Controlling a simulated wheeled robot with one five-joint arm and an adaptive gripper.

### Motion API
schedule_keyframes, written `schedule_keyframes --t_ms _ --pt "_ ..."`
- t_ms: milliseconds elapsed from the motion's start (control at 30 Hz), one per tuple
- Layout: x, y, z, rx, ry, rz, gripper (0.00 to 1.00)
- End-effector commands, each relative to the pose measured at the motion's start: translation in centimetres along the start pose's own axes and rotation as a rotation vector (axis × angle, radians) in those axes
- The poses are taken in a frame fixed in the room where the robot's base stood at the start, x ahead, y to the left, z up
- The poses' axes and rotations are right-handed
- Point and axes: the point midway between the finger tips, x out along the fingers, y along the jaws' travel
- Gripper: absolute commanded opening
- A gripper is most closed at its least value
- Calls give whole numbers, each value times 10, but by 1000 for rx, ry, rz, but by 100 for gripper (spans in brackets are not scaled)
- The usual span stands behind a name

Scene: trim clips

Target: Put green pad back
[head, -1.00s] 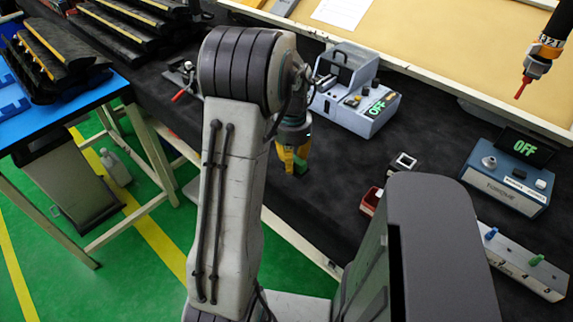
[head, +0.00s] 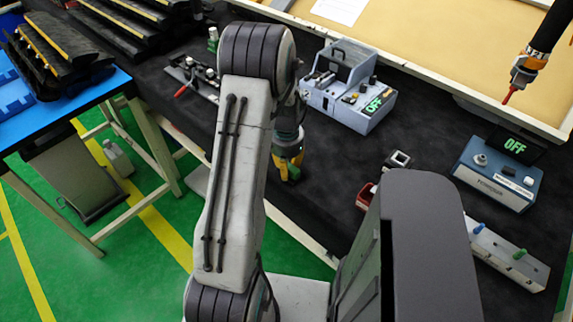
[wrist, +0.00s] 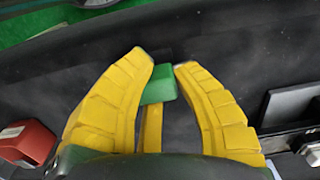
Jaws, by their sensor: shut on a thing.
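My gripper (head: 290,172) hangs low over the black bench mat, in front of the grey-blue device with a lit OFF display. In the wrist view my gripper (wrist: 163,75) has its yellow fingers closed around a green pad (wrist: 158,86). The pad sits between the fingertips, nearer the left finger, and a yellow strip runs below it. In the head view the pad is too small and dark to make out clearly. A grey block (head: 505,252) at the lower right carries a blue peg and a green peg.
The grey-blue device (head: 350,98) stands behind my gripper. A clamp fixture (head: 190,75) with a red handle is to the left. Dark mat around my gripper is clear.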

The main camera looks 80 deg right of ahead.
Motion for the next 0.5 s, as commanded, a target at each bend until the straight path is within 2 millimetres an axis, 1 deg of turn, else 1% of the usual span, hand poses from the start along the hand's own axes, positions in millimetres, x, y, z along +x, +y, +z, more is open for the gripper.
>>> schedule_keyframes --t_ms 300,333,500 --pt "4 0 0 0 0 0 0" --pt "3 0 0 0 0 0 28" --pt "3 0 0 0 0 0 44"
